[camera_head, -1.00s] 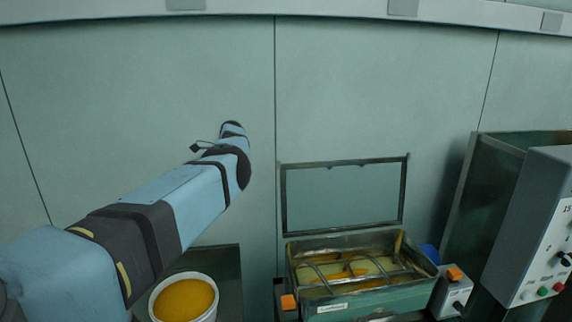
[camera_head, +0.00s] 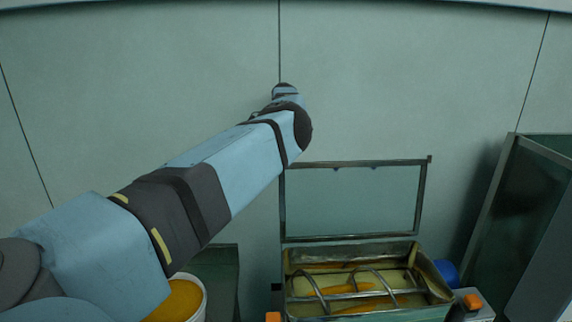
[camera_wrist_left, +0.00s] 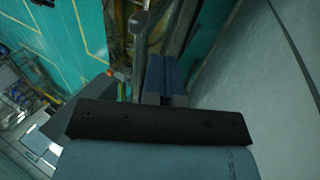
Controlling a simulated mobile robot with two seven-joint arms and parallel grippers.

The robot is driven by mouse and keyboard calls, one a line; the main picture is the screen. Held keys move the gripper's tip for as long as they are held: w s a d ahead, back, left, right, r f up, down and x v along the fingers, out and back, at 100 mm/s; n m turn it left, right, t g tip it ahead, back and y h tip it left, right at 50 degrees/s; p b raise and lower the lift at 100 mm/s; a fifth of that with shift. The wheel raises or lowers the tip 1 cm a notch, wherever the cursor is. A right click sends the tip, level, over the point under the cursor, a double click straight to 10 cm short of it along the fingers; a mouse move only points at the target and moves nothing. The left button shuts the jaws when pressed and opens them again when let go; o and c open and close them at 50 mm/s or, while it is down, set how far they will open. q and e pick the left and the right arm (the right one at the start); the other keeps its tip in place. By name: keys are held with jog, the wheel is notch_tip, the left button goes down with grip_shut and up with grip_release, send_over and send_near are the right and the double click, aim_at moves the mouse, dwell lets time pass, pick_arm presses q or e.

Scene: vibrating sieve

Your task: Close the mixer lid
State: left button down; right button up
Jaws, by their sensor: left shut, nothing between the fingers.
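The mixer (camera_head: 370,312) is an open metal trough with curved bars and yellow-orange material inside. Its lid (camera_head: 424,200), a clear panel in a dark metal frame, stands raised and upright at the trough's back edge. My left arm reaches across from the left, and its far end is above and near the lid's upper left corner. Its fingers are hidden in the head view. In the left wrist view my left gripper (camera_wrist_left: 158,75) is shut and empty, with a dark metal bar close beyond it; contact cannot be told. My right gripper is not in view.
A white bucket of orange material (camera_head: 183,300) stands at the lower left, partly behind my arm. An orange button box (camera_head: 472,304) is right of the trough. A tall glass-sided cabinet (camera_head: 515,220) stands at the right. A plain wall (camera_head: 430,80) is behind.

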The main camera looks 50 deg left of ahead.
pick_arm(q)
jog(key=p+x, duration=0.1)
jog(key=x, duration=0.3)
jog(key=shift+s+d+f, duration=0.1)
jog(key=shift+s+f, duration=0.1)
jog(key=shift+f, duration=0.1)
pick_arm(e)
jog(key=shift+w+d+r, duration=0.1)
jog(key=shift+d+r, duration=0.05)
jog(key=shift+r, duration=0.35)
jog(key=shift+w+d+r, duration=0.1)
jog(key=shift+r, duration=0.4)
pick_arm(q)
jog(key=shift+s, duration=0.1)
